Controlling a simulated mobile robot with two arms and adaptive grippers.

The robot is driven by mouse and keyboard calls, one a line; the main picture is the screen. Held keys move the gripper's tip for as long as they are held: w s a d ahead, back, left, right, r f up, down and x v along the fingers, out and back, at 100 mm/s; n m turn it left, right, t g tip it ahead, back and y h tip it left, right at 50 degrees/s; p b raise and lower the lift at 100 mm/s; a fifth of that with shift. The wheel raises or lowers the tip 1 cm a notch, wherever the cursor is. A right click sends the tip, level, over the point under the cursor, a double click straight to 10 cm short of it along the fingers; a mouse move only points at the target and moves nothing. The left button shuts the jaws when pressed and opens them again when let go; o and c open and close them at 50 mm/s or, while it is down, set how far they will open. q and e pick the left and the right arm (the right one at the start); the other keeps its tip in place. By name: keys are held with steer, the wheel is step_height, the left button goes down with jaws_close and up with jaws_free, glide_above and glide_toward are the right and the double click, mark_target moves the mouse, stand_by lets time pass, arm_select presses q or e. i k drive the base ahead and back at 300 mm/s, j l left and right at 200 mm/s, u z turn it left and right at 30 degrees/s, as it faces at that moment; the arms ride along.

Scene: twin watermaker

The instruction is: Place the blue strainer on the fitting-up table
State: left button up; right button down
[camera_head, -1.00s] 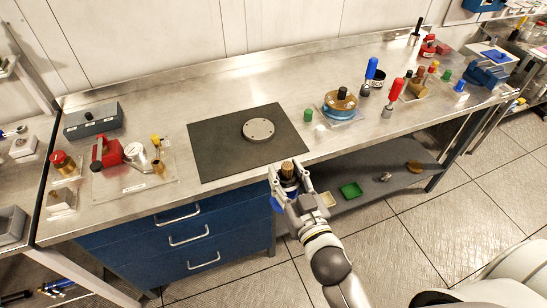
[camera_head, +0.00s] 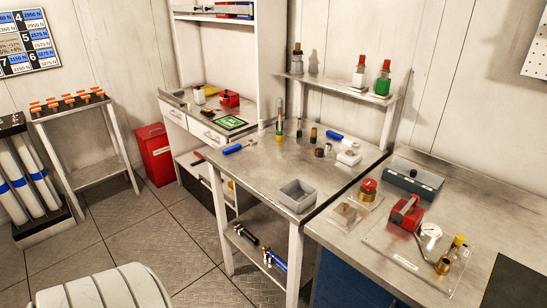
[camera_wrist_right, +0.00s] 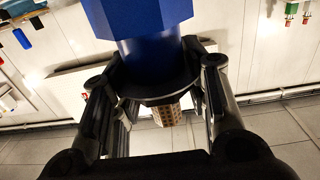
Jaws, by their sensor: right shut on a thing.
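In the right wrist view my right gripper (camera_wrist_right: 157,78) is shut on the blue strainer (camera_wrist_right: 140,18). The strainer has a blue faceted head, a narrower blue neck and a brass-coloured mesh part, which shows between the fingers. It is held clear of any table. In the head view a steel table (camera_head: 258,172) stands in the middle, with several small tools and fittings and a grey open bin on top. I cannot tell from a label which table is the fitting-up table. Neither gripper shows in the head view.
The grey bin (camera_head: 297,195) stands at the table's front corner. To the right, a workbench carries a grey box (camera_head: 412,179) and a red clamp (camera_head: 406,213). A red cabinet (camera_head: 155,153) and a rack (camera_head: 70,102) stand left. The floor (camera_head: 150,230) between is open.

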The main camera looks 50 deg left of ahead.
mark_target(275, 169)
steer(key=j, duration=0.45)
steer(key=i+j+u, duration=0.15)
steer(key=j, duration=0.75)
steer(key=i+j+u, duration=0.15)
steer(key=j, duration=0.3)
steer(key=i+j, duration=0.1)
steer(key=j, duration=0.35)
steer(key=i+j+u, duration=0.15)
steer(key=j, duration=0.7)
steer(key=i+j+u, duration=0.15)
steer(key=j, duration=0.25)
